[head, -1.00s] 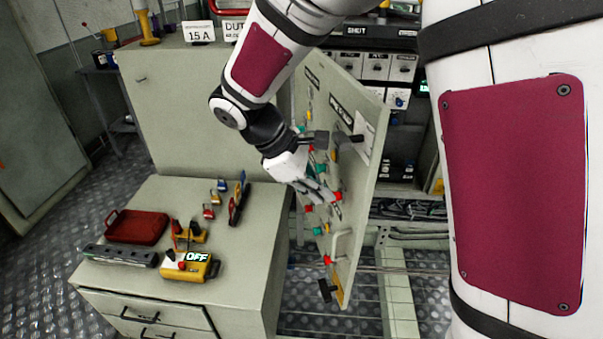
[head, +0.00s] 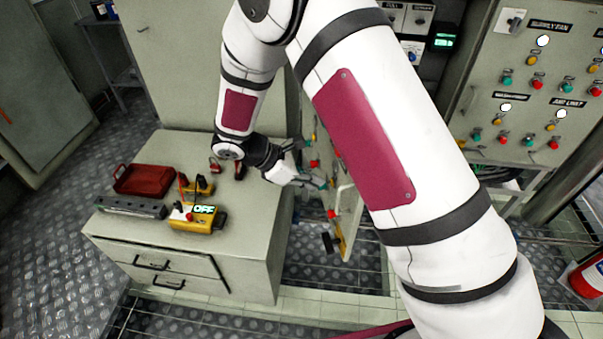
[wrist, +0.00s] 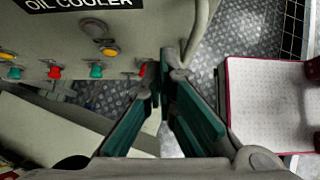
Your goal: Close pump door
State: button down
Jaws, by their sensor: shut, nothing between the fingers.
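The open pump door (head: 347,222) stands edge-on in the head view, partly hidden behind my arm. It carries coloured buttons, a black lever and a yellow part low down. In the wrist view, a panel face (wrist: 100,45) labelled OIL COOLER, with red, green and yellow controls, fills the upper left. A pale bar-like handle (wrist: 180,72) is at its right edge. My gripper (head: 322,182) is shut and empty at the button side of the door. In the wrist view its green-padded fingertips (wrist: 165,88) are close to the handle; I cannot tell whether they touch it.
A low cabinet (head: 250,262) stands left of the door, with a red case (head: 143,179), a yellow OFF device (head: 197,217) and a power strip (head: 130,207) on top. A control panel (head: 535,95) is at right, with a red extinguisher (head: 590,277) below. Metal floor is clear at left.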

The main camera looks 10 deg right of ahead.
aim_at(347, 190)
jog(key=shift+w+d+f+p, duration=0.15)
jog(key=shift+d+f, duration=0.2)
jog(key=shift+d, duration=0.7)
jog(key=shift+s+d+f+p, duration=0.1)
jog(key=shift+d+f, duration=0.3)
jog(key=shift+d, duration=0.6)
jog(key=shift+w+d+f+p, duration=0.15)
jog(key=shift+d+f, duration=0.2)
jog(key=shift+d, duration=0.7)
